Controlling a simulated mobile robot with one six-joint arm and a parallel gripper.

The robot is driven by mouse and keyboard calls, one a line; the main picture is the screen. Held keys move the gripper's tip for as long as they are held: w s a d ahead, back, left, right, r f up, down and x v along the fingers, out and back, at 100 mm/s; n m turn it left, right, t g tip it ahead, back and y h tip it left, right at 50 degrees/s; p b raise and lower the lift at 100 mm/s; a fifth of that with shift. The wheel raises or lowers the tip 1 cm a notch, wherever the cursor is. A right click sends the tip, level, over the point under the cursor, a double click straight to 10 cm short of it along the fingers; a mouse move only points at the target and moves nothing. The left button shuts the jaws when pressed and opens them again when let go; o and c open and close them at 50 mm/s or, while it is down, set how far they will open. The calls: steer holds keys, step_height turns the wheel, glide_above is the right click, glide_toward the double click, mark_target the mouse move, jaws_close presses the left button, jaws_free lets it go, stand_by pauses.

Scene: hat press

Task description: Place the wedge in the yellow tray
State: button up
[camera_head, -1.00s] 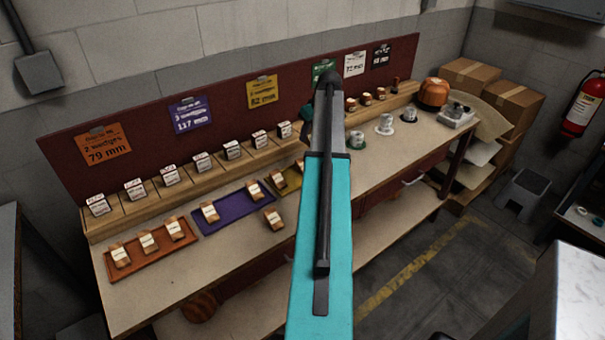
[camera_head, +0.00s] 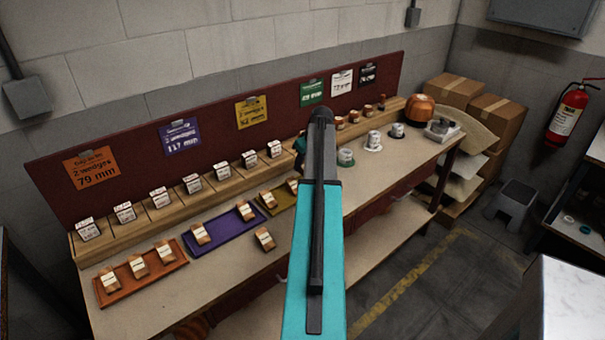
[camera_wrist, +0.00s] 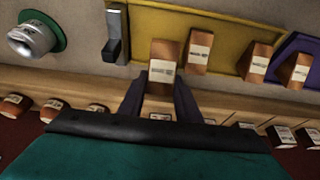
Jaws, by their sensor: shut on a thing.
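In the wrist view my gripper (camera_wrist: 159,98) is shut on a brown wedge (camera_wrist: 161,92) with a white label. The held wedge overlaps the near edge of the yellow tray (camera_wrist: 225,22); I cannot tell whether it touches the tray. Two other labelled wedges, a nearer one (camera_wrist: 197,50) and one farther right (camera_wrist: 256,62), show at the tray. In the head view the yellow tray (camera_head: 283,196) is partly behind my teal arm, with a wedge (camera_head: 268,200) at its left end. The arm hides my gripper's fingers there.
A purple tray (camera_head: 222,232) with wedges and an orange tray (camera_head: 120,293) with several wedges lie to the left. A loose wedge (camera_head: 264,238) lies in front. A grey metal piece (camera_wrist: 115,38) stands at the yellow tray's end. Labelled blocks line the rear ledge.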

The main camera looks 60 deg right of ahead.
steer(key=shift+f, duration=0.75)
steer(key=shift+f+p, duration=0.6)
steer(key=shift+f, duration=1.25)
steer(key=shift+f, duration=0.1)
steer(key=o, duration=0.9)
steer(key=shift+c, duration=0.2)
steer(key=shift+b+v, duration=1.3)
steer(key=shift+v, duration=4.8)
steer(key=shift+w, duration=0.1)
